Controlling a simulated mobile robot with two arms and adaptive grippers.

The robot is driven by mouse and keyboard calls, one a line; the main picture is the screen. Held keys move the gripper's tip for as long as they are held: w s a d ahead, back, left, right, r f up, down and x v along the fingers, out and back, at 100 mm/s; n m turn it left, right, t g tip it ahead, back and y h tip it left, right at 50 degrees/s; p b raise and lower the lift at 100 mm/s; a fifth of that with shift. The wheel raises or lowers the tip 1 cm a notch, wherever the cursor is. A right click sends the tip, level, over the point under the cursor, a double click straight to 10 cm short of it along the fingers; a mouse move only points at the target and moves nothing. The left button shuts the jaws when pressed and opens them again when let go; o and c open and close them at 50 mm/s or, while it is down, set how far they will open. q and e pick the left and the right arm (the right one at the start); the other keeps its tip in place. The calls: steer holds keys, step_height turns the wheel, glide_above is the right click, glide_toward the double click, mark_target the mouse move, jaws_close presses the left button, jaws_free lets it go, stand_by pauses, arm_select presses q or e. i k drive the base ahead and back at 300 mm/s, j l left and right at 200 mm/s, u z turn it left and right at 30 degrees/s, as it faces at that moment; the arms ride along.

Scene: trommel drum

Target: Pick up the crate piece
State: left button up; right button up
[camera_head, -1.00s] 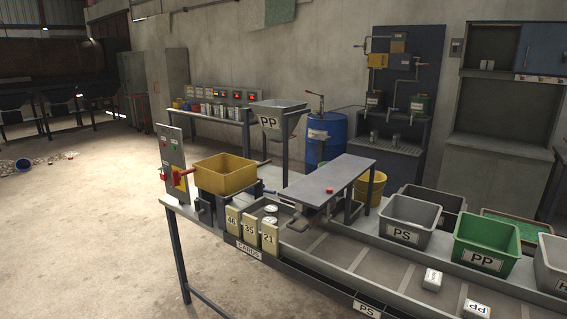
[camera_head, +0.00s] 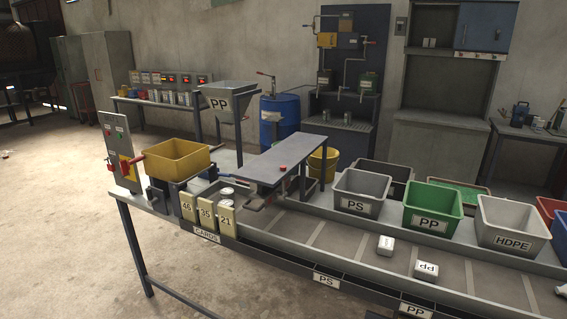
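I cannot tell which thing is the crate piece. A small white block (camera_head: 387,245) lies on the grey belt (camera_head: 330,236), in front of the bins. A second white block (camera_head: 426,270) with a PP label lies nearer and to its right. Part of a white item (camera_head: 561,290) shows at the right edge; its shape is cut off. Neither of my grippers is in view.
Behind the belt stand a grey PS bin (camera_head: 361,193), a green PP bin (camera_head: 432,211) and a light grey HDPE bin (camera_head: 512,228). A yellow tub (camera_head: 177,160) and numbered cards (camera_head: 206,211) are at the left end. Open floor lies front left.

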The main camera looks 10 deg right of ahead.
mark_target(426, 271)
steer(key=z, duration=1.3)
